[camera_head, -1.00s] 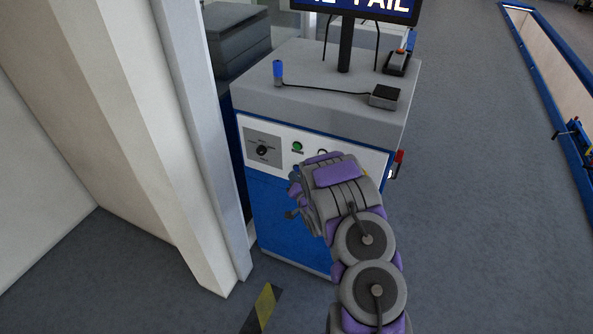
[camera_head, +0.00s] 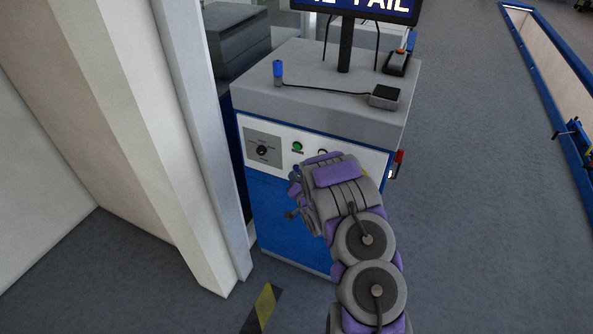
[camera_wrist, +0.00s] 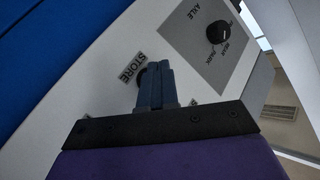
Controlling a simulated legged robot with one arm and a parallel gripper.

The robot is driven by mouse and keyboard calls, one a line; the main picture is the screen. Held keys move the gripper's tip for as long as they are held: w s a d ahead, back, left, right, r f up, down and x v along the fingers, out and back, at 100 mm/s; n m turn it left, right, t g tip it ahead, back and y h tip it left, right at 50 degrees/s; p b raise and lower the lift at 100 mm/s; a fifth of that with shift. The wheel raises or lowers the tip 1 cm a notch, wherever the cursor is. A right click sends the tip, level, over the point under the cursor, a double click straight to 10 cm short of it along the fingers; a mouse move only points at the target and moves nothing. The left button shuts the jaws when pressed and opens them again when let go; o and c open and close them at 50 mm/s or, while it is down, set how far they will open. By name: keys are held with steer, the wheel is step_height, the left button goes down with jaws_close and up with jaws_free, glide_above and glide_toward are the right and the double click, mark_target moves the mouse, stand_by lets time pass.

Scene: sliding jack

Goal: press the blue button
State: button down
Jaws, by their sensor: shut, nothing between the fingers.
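The control panel (camera_head: 345,157) is the white front strip of a grey and blue cabinet. A green button (camera_head: 297,146) shows on it beside a dial plate. No button can be clearly made out as blue; part of the panel is hidden behind my arm. In the wrist view my gripper (camera_wrist: 156,66) is shut and empty, its fingertips close in front of the panel beside the "STORE" label (camera_wrist: 131,67). A dark round button (camera_wrist: 140,76) by that label is partly hidden by the fingers. I cannot tell its colour or whether the fingers touch it.
A black dial (camera_wrist: 217,32) sits on a grey plate. A pale pillar (camera_head: 185,120) stands close at the left. The floor (camera_head: 470,200) at the right is clear.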

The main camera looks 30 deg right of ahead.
steer(key=shift+w+d+r, duration=0.1)
stand_by(0.6)
steer(key=shift+w+d, duration=0.15)
steer(key=shift+d, duration=0.05)
steer(key=shift+w+d, duration=0.25)
steer(key=shift+d, duration=0.1)
stand_by(0.8)
steer(key=shift+s+a+p, duration=0.1)
steer(key=shift+a+p, duration=0.05)
steer(key=shift+p, duration=0.15)
steer(key=shift+s+a, duration=0.45)
steer(key=shift+a, duration=0.1)
steer(key=shift+p, duration=0.3)
steer(key=s+a, duration=0.1)
steer(key=a, duration=0.1)
steer(key=s+a+p, duration=0.1)
steer(key=s+a, duration=0.1)
stand_by(0.3)
steer(key=shift+r, duration=0.1)
stand_by(0.5)
